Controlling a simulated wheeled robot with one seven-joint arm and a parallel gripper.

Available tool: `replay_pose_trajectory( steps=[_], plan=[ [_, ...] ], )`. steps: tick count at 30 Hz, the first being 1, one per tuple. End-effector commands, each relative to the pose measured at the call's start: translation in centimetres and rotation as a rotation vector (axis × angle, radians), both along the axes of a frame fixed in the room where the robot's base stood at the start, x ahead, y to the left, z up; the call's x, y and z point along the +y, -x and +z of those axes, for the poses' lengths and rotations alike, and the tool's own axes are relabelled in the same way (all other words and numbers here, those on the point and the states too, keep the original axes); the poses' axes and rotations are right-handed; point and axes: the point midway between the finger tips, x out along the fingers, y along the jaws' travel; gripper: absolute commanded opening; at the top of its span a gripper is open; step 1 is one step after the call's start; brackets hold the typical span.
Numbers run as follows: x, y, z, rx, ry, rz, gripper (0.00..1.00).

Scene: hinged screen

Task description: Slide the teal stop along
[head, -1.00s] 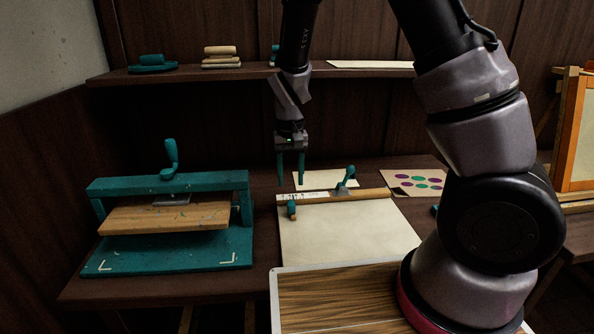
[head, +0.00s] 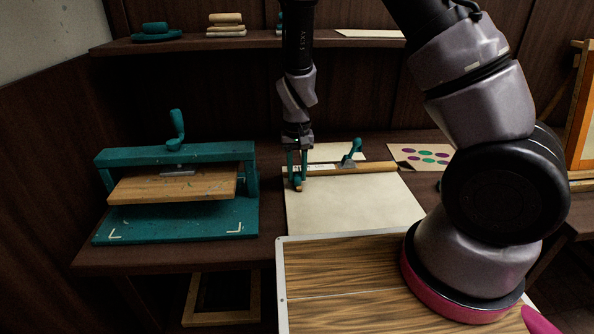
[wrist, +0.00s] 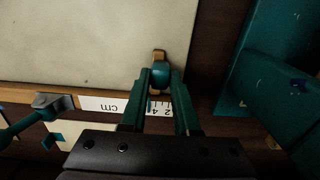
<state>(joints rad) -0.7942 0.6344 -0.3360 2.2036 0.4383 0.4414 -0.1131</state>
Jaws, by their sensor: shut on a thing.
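The teal stop (wrist: 161,75) sits on the wooden rail near the ruler's low numbers. In the head view the stop (head: 297,183) shows small at the rail's left end. My gripper (wrist: 160,88) is shut on the stop, with one teal finger on each side of it; the fingers also show in the head view (head: 297,168). The rail (head: 374,167) runs along the far edge of the pale sheet (head: 355,203). The ruler strip (wrist: 105,104) marked cm lies along it, partly hidden by my fingers.
A teal-handled clamp (head: 351,155) sits on the rail to the right. A teal press (head: 175,185) with a wooden board stands to the left. A card with purple and green dots (head: 425,156) lies at the back right. The pale sheet is clear.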

Motion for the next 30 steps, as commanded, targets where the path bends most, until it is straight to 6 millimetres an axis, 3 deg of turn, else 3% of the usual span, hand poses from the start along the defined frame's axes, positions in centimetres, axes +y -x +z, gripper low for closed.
replay_pose_trajectory(
  steps=[30],
  plan=[
    [-1.8, 0.1, 0.1, 0.002, -0.002, -0.001, 0.00]
  ],
)
